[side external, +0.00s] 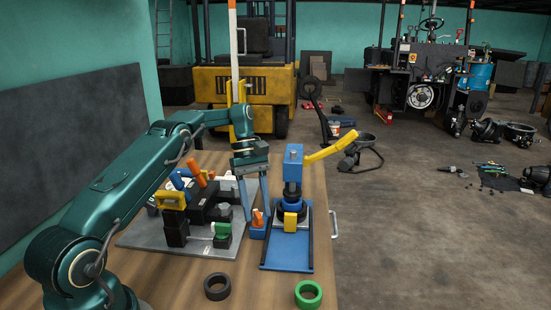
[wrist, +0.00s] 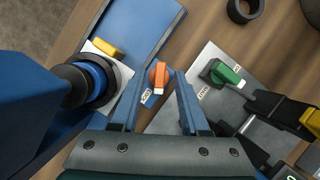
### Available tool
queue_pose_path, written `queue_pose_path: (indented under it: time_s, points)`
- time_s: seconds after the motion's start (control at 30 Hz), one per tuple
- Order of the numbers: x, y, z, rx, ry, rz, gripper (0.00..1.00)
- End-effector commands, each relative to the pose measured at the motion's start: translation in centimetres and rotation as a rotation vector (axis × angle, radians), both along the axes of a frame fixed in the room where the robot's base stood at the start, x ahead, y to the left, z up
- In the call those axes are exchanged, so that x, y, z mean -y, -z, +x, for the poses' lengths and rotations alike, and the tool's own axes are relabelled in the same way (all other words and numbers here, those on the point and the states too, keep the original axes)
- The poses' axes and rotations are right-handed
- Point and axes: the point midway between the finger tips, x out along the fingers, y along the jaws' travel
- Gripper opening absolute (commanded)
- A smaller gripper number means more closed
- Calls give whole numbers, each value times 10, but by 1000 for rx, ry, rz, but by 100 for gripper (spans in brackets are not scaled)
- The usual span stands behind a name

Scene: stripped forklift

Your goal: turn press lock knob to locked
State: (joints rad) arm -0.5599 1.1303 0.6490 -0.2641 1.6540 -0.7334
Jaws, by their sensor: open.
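The orange press lock knob (side external: 258,217) sits on a small blue block beside the blue press (side external: 292,165). In the wrist view the knob (wrist: 159,73) has a white-tipped pointer, directed down toward a small label on the block; the label's wording is too small to read surely. My gripper (side external: 256,213) points down over the knob with its jaws open. In the wrist view its two blue fingers (wrist: 157,76) stand on either side of the knob, with gaps still visible, so it does not hold it.
The press base (side external: 287,258) and its yellow lever (side external: 330,150) stand close on the right. A grey plate (side external: 175,240) carries black blocks and a green knob (wrist: 222,72) on the other side. A black ring (side external: 217,287) and green ring (side external: 308,294) lie in front.

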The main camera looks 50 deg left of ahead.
Motion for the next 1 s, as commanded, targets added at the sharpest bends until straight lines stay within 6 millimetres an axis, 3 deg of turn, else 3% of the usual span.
queue_pose_path:
  time_s: [0.47, 1.0]
  points:
    - [0, -1, -2, -1, -263, -2, 45]
    - [1, -1, -5, 1, -744, 0, 45]
